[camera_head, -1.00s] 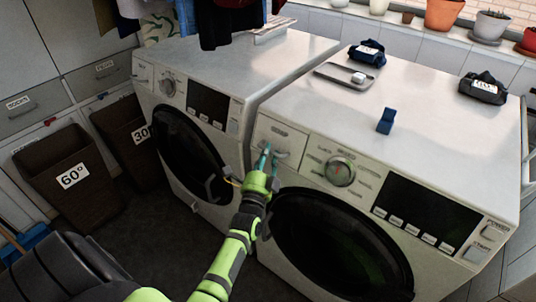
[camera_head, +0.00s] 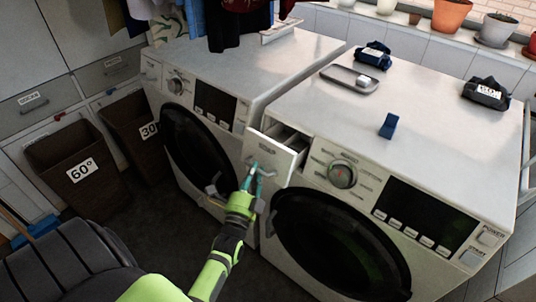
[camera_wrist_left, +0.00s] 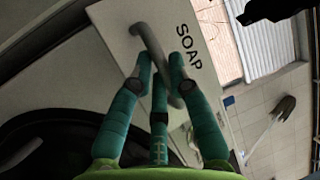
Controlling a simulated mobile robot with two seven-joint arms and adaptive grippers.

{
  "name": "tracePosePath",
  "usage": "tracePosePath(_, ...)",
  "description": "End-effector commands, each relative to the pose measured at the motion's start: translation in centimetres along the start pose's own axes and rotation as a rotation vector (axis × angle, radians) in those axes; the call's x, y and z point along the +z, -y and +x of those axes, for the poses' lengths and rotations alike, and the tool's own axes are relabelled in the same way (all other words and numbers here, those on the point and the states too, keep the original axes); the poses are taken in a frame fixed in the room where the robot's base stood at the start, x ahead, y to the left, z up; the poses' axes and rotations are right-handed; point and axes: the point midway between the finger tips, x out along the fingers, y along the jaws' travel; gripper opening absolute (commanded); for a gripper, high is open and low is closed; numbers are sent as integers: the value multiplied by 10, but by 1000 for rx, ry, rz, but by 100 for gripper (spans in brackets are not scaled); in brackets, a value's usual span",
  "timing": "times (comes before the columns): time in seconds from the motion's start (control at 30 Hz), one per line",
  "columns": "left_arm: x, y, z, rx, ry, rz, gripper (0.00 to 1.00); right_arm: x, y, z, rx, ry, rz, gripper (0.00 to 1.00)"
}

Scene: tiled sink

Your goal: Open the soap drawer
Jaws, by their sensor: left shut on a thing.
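The soap drawer (camera_head: 272,158) of the right-hand washing machine stands pulled out from the machine's front, and its inner compartment shows from above in the head view. Its front panel with the word SOAP (camera_wrist_left: 188,45) and a curved grey handle (camera_wrist_left: 150,47) shows in the left wrist view. My left gripper (camera_head: 255,168) is at the drawer front, its teal fingers shut around the handle. The fingers also show in the left wrist view (camera_wrist_left: 160,75). My right gripper is not in view.
The right washing machine (camera_head: 420,115) has a round dark door below the drawer, a knob (camera_head: 342,175) and a dark panel. A second machine (camera_head: 225,65) stands to the left. A tray (camera_head: 350,78) and a blue clip-like object (camera_head: 389,125) lie on top. Baskets (camera_head: 75,160) stand at left.

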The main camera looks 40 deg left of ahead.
Motion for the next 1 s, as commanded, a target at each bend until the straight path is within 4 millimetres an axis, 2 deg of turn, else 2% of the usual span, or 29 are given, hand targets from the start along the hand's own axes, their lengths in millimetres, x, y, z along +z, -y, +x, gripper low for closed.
tracePosePath(0.03,5,7,-14,7,1,2,0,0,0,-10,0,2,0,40)
tracePosePath(0.2,22,15,-53,6,1,2,0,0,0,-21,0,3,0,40)
tracePosePath(0.4,35,22,-85,4,1,0,0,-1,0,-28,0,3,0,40)
tracePosePath(0.6,40,25,-98,1,0,0,0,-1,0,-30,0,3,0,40)
tracePosePath(0.97,41,25,-100,0,0,0,0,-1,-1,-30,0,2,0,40)
tracePosePath(1.0,41,25,-100,0,0,0,27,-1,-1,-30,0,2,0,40)
